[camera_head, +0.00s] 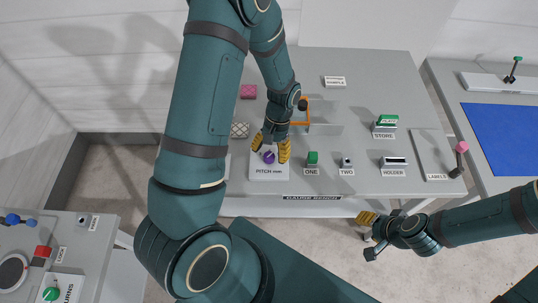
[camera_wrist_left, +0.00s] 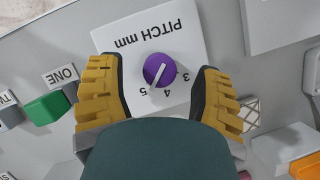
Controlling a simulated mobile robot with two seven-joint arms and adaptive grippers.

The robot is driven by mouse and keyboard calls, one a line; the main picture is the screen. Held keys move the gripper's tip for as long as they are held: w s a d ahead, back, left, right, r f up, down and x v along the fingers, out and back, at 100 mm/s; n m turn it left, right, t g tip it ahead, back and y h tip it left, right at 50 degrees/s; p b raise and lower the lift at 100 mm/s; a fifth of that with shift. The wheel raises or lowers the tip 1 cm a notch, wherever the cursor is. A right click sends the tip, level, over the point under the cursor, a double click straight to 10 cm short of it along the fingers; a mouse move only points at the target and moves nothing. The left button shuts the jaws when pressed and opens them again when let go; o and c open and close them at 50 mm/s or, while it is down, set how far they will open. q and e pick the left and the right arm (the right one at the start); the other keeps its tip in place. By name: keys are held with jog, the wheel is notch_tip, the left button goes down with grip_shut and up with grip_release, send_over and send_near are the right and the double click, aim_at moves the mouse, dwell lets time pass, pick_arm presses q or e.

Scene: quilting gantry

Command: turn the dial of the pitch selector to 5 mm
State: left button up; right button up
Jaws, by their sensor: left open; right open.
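The pitch selector (camera_head: 268,173) is a white plate marked "PITCH mm" on the grey bench. Its purple dial (camera_head: 269,157) also shows in the left wrist view (camera_wrist_left: 157,66), where the plate's lettering is upside down. The dial's white pointer line aims between 4 and 5, seemingly nearer 5; the numbers 3, 4 and 5 are readable. My left gripper (camera_head: 271,148) is open, its yellow fingers on either side of the dial with visible gaps. My right gripper (camera_head: 369,235) is open and empty, in front of the bench's front edge.
A green button marked "ONE" (camera_head: 312,158) and a switch marked "TWO" (camera_head: 346,161) stand right of the selector. A patterned swatch (camera_head: 239,130) lies behind left, an orange frame (camera_head: 305,112) behind. The holder (camera_head: 394,163) and a pink-knobbed lever (camera_head: 461,148) are further right.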

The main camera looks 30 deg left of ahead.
pick_arm(q)
jog(key=v, duration=1)
